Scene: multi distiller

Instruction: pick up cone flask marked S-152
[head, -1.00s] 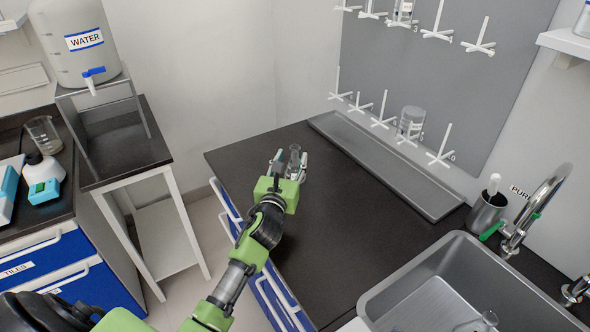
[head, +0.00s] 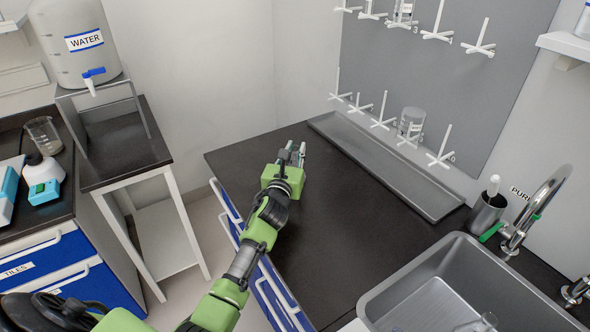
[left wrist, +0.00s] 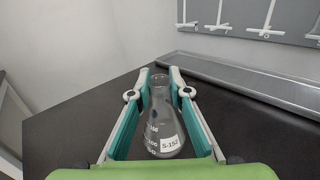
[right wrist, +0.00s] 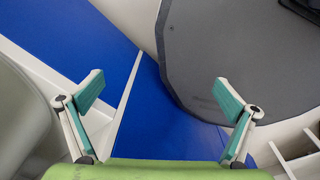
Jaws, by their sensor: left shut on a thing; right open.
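The cone flask marked S-152 (left wrist: 165,130) is clear glass with a white label, upright between the fingers in the left wrist view. My left gripper (left wrist: 160,88) is shut on its neck. In the head view my left gripper (head: 292,152) is over the far left part of the dark worktop, and it mostly hides the flask. I cannot tell whether the flask's base touches the worktop. My right gripper (right wrist: 160,92) is open and empty in the right wrist view, over blue drawer fronts.
A grey tray (head: 432,208) runs along the wall under a pegboard (head: 460,95) that holds some glassware. A sink (head: 375,300) with a tap (head: 535,205) is at right. A water tank (head: 75,55) stands on a side table at left. The dark worktop (head: 340,225) is clear in the middle.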

